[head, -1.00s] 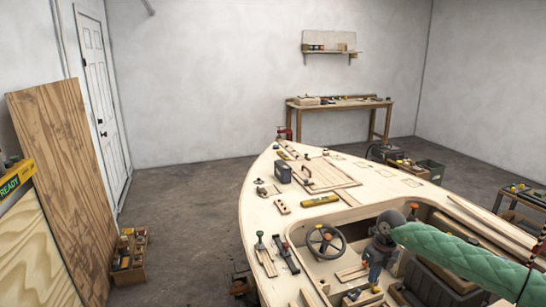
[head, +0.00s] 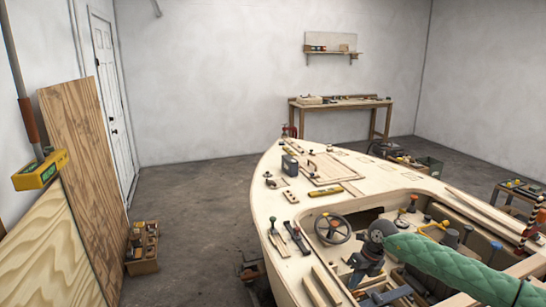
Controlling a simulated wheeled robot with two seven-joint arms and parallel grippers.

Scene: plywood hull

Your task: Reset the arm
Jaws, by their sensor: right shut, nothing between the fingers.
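My right arm, in a green quilted sleeve, comes in from the right edge of the head view over the boat's cockpit. My right gripper (head: 357,278) hangs from its grey wrist, pointing down, shut and empty. It is in front of the black steering wheel (head: 332,228), just right of it in the picture. Whether it touches anything below is hard to tell. My left gripper and arm are not in view.
The plywood boat hull (head: 262,210) fills the lower right, with levers, blocks and tools on its deck. Plywood sheets (head: 78,150) lean at the left, near a yellow device (head: 40,170) and a box of parts (head: 142,262).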

